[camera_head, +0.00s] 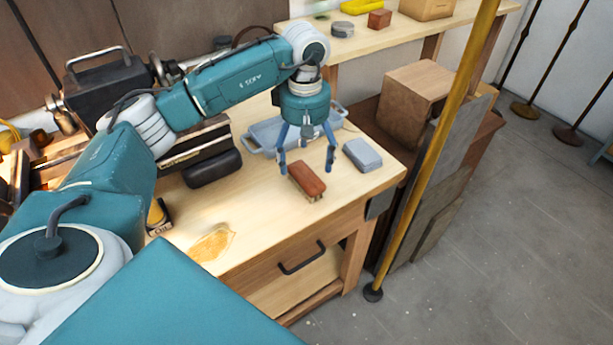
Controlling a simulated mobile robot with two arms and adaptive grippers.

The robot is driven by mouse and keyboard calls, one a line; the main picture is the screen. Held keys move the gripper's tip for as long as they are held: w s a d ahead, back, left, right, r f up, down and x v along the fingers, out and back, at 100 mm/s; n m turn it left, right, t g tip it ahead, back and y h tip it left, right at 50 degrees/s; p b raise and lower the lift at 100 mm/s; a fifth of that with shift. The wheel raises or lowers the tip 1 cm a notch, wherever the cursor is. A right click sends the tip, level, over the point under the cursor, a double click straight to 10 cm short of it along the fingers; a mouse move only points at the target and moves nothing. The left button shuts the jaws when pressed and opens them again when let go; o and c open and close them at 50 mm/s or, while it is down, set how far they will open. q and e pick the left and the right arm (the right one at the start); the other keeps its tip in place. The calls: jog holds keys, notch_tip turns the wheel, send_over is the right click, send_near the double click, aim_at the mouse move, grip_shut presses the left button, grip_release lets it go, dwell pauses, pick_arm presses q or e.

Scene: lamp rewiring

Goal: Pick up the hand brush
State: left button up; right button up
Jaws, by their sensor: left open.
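The hand brush (307,180) has a reddish-brown block with paler bristles beneath. It lies near the right end of the wooden workbench, in front of a grey-blue tray. My left gripper (307,166) points down just above and behind the brush. Its blue fingers are spread, one to the left of the brush and one to its right. Nothing is held between them. From this angle I cannot tell whether a finger touches the brush. My right gripper is not in view.
A grey-blue box (362,155) sits close to the right of the brush. The tray (263,139) stands behind, and a dark rounded case (212,169) lies to the left. A yellow pole (433,150) rises beyond the bench's right end. The bench front is mostly clear.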

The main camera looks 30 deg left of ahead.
aim_at(310, 172)
pick_arm(q)
jog(key=shift+f, duration=0.4)
jog(key=shift+w+d+f, duration=0.1)
jog(key=shift+w+f, duration=0.05)
jog(key=shift+f, duration=0.15)
jog(key=f, duration=0.1)
jog(key=f+p, duration=0.1)
jog(key=f, duration=0.1)
jog(key=f+p, duration=0.1)
jog(key=shift+w+d+f, duration=0.1)
jog(key=shift+d+f, duration=0.1)
jog(key=shift+d, duration=0.15)
jog(key=shift+f, duration=0.3)
jog(key=shift+c, duration=1.2)
jog(key=c, duration=1.1)
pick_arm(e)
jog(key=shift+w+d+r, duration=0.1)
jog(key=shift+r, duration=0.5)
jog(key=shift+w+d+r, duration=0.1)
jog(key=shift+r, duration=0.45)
pick_arm(q)
jog(key=shift+w, duration=0.1)
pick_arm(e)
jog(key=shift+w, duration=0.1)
